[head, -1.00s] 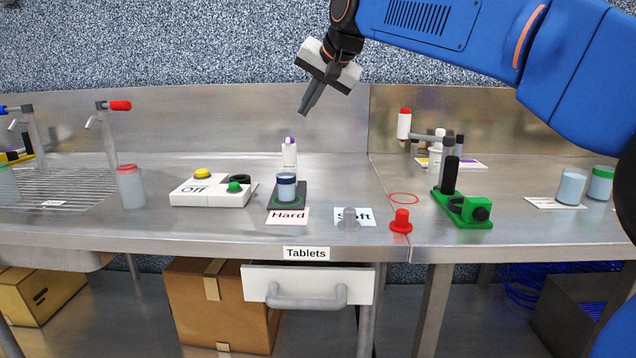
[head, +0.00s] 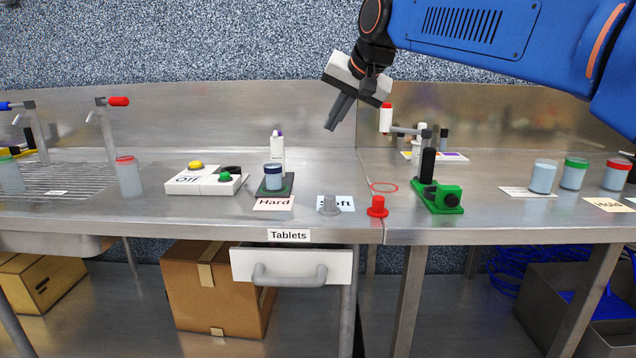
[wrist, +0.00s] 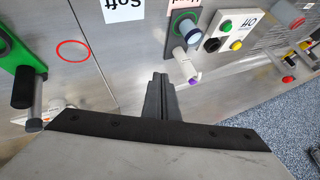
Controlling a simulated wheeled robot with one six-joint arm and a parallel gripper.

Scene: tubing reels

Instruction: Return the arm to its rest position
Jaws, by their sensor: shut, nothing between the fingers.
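My gripper (head: 336,126) hangs in the air above the back of the steel bench, its two dark fingers together and empty, tilted down to the left. In the wrist view the fingers (wrist: 158,97) lie side by side with no object between them. My blue arm reaches in from the upper right of the head view. The gripper is apart from everything on the bench (head: 330,235).
Below stand a dark-capped jar (head: 273,178), a white bottle (head: 278,148), a control box (head: 205,183), a red peg (head: 377,207) and a green stand (head: 440,197). Jars (head: 543,177) stand at the right. The air around the gripper is clear.

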